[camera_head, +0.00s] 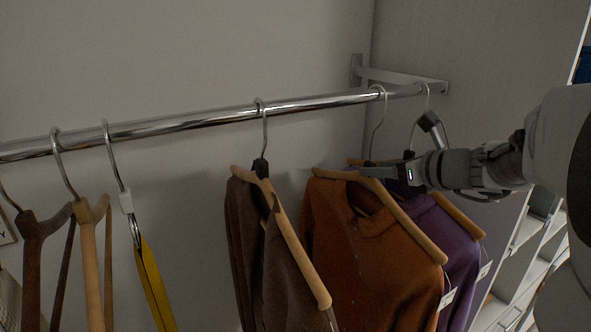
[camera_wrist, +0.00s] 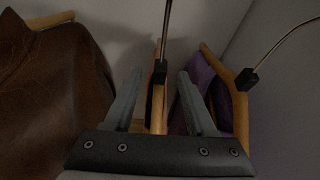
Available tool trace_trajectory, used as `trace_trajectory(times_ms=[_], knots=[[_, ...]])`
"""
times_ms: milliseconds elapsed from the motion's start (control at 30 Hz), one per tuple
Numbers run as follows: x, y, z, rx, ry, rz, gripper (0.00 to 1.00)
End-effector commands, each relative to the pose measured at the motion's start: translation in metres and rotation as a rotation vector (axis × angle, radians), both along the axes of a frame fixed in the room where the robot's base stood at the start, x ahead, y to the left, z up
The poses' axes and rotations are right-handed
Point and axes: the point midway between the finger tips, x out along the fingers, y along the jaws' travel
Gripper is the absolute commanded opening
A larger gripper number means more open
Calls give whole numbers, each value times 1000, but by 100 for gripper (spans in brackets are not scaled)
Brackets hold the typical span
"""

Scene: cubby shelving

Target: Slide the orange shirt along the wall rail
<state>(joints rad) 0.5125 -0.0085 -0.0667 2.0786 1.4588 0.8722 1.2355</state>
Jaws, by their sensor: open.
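The orange shirt (camera_head: 350,240) hangs on a wooden hanger from the wall rail (camera_head: 220,117), between a dark brown garment and a purple one. My gripper (camera_head: 366,171) reaches in from the right at the top of the orange shirt's hanger, near its black neck. In the wrist view my gripper (camera_wrist: 158,90) is open, with one finger on each side of a wooden hanger (camera_wrist: 157,105) and its upright hook. This looks like the orange shirt's hanger. A reddish-brown garment (camera_wrist: 50,90) fills the left there; I cannot tell which one it is.
The brown garment (camera_head: 245,245) hangs left of the orange shirt. The purple garment (camera_head: 458,240) hangs close on its right, near the rail's wall bracket (camera_head: 405,78). Bare hangers (camera_head: 88,250) and a yellow strap (camera_head: 153,285) hang further left. Rail between strap and brown garment is free.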

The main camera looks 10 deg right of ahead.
Motion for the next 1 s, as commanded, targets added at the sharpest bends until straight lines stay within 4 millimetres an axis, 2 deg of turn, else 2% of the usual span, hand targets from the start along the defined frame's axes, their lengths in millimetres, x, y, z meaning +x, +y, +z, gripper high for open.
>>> trace_trajectory(times_ms=[33,200,400,833,1000], knots=[[9,4,-8,1,1,3,56],[36,15,-19,1,0,2,56],[57,24,-27,0,1,2,56],[65,27,-29,0,0,0,56],[64,27,-29,0,0,0,26]])
